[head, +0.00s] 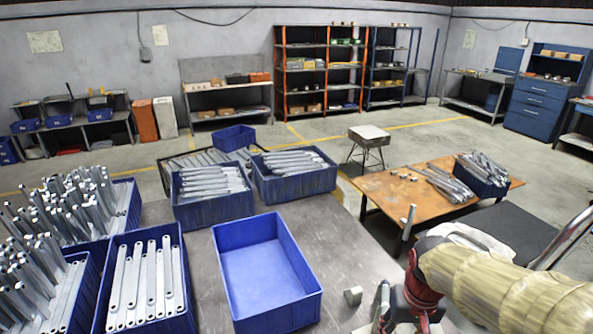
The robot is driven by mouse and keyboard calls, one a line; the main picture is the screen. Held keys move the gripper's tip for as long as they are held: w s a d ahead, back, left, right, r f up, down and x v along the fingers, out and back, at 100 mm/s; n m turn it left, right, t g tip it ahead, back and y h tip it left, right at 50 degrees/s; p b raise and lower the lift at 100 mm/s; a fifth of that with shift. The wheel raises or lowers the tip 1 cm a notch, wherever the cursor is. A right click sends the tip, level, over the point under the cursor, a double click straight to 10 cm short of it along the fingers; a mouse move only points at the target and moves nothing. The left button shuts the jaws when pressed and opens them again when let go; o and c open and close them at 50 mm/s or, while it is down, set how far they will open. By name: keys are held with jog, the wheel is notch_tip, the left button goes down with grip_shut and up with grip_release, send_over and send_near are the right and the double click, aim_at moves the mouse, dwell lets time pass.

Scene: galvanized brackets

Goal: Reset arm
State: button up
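My arm, in a beige ribbed sleeve, comes in from the right edge of the head view. Its red wrist part is at the lower right. My gripper (398,312) points down beside the grey table's right side, partly cut off by the bottom edge. Its fingertips cannot be made out, so I cannot tell whether it is open or holds anything. An empty blue bin (262,268) stands left of it. A small grey metal piece (353,296) lies on the table between the bin and my gripper.
Blue bins of galvanized brackets stand at the left (118,302) and behind the empty bin (212,212). A wooden table (385,192) with brackets and a dark blue bin (484,182) is at the right. A stool (369,135) and shelves (320,70) stand farther back. Open floor lies between.

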jog(key=s+a+r+t+b, duration=0.2)
jog(key=s+b, duration=0.1)
jog(key=s, duration=0.2)
jog(key=s+a+r+n+t+b, duration=0.1)
jog(key=s+r+t+b, duration=0.1)
jog(key=s, duration=0.3)
jog(key=shift+a+t+b, duration=0.3)
jog(key=shift+a+b, duration=0.05)
jog(key=shift+b, duration=0.1)
jog(key=shift+s, duration=0.1)
